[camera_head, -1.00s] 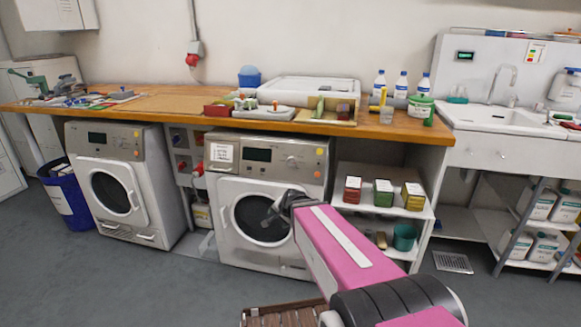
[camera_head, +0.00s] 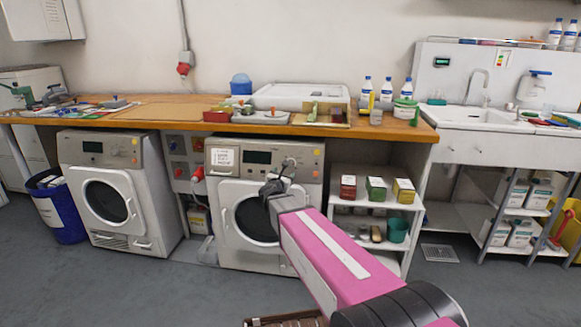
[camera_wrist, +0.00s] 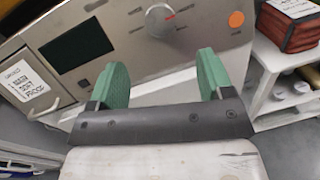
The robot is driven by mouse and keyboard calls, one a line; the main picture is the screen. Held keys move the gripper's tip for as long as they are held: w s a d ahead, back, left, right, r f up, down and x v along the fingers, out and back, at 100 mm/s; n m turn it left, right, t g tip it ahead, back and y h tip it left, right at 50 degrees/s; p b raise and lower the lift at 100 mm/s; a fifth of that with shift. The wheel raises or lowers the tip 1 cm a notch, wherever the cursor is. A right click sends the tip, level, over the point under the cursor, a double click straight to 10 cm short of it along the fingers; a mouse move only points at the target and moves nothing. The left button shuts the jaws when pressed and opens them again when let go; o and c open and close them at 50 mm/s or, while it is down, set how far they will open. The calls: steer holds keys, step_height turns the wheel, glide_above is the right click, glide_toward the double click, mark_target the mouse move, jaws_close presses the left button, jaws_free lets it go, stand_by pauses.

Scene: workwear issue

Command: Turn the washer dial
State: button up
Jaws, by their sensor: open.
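Two front-loading washers stand under the wooden counter: a left one (camera_head: 106,196) and a middle one (camera_head: 246,211). In the head view the dial (camera_head: 290,161) shows just above my gripper (camera_head: 281,180). In the wrist view my gripper (camera_wrist: 162,82) is open, with green fingertips spread and nothing between them. The dial lies beyond and above the fingertips, apart from them in the picture. The exact distance to the panel cannot be told.
An orange button (camera_wrist: 236,19) is right of the dial. An open shelf (camera_head: 378,204) with several small boxes stands right of the washer. A blue bin (camera_head: 57,210) is at the far left.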

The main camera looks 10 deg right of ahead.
mark_target(290, 167)
steer(key=x, duration=1)
steer(key=shift+w+d, duration=0.1)
steer(key=shift+w, duration=0.2)
steer(key=c, duration=0.9)
